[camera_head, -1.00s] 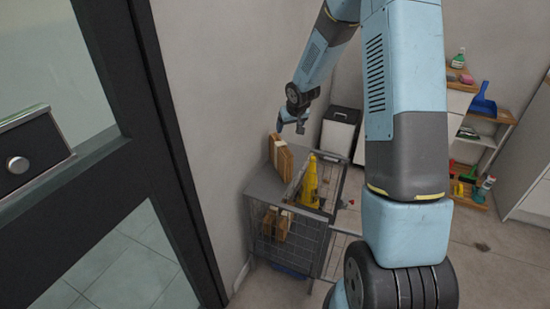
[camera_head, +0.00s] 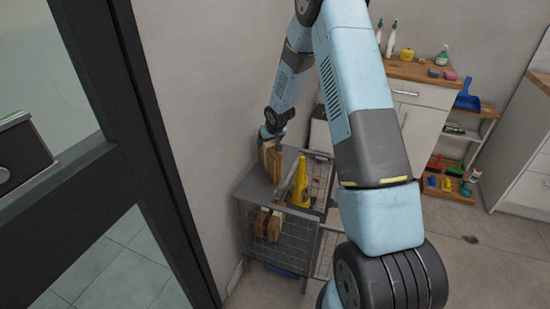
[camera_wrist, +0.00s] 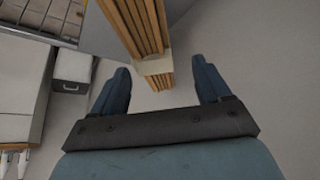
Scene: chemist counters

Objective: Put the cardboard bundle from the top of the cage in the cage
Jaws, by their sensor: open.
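The cardboard bundle (camera_head: 273,160) stands upright on the flat grey top of the wire cage (camera_head: 275,240), near the wall. My gripper (camera_head: 268,137) is at the bundle's upper end and partly hides it. In the wrist view, the brown layered bundle (camera_wrist: 133,22) with a pale band runs down toward the space between my open fingers (camera_wrist: 160,82). A gap shows on each side, and the fingers do not grip it. More cardboard (camera_head: 268,224) is inside the cage, behind the mesh.
A yellow object (camera_head: 301,190) stands upright in the cage, right of the bundle. The wall is close on the left, with a dark-framed door (camera_head: 150,170) nearer. A wooden-topped counter (camera_head: 415,85) and shelves with cleaning items (camera_head: 455,165) stand at the right. Floor between is clear.

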